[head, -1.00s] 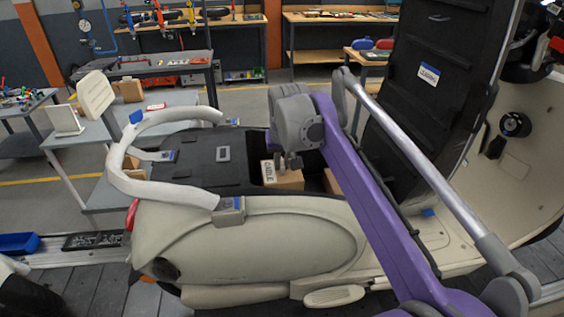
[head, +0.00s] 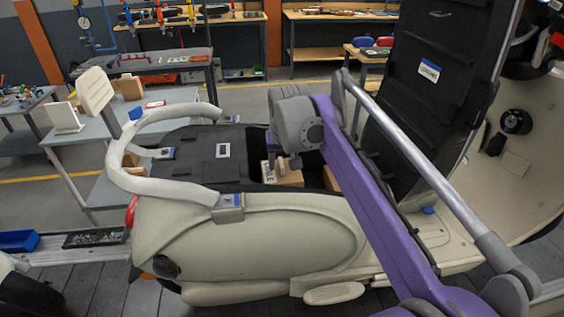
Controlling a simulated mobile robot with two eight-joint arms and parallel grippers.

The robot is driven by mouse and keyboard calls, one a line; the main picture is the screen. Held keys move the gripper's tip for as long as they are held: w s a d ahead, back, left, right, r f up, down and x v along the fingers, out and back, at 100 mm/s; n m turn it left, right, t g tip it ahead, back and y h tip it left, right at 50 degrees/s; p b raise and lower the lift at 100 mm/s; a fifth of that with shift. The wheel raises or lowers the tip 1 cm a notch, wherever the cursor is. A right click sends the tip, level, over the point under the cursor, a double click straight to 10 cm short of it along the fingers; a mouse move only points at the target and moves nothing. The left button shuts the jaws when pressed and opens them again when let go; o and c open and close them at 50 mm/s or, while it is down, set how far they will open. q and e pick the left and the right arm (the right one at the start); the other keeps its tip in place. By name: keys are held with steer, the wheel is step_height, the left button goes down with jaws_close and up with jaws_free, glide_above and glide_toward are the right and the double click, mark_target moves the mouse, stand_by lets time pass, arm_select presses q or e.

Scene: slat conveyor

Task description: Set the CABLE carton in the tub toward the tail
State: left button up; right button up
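The brown CABLE carton (head: 292,178), with a white label on its left side, is in the dark storage opening of a cream scooter. Its lower part is hidden by the scooter's body. My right gripper (head: 281,164) points down at the carton's top, with finger parts close against it. The view is too small to tell whether the fingers clasp it. The tub around it shows only as a dark recess (head: 254,170); the tail with its red lamp is at the left. My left gripper is out of view.
Another brown carton (head: 331,179) is partly hidden behind my purple arm. The raised black seat (head: 425,75) stands to the right. A white grab rail (head: 170,193) curves around the tail. A blue tray (head: 18,241) lies at the far left.

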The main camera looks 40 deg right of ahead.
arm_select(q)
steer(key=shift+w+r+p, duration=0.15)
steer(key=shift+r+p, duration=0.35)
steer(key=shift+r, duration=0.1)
arm_select(e)
steer(key=v, duration=1)
steer(key=shift+s+r, duration=0.2)
steer(key=shift+r, duration=0.15)
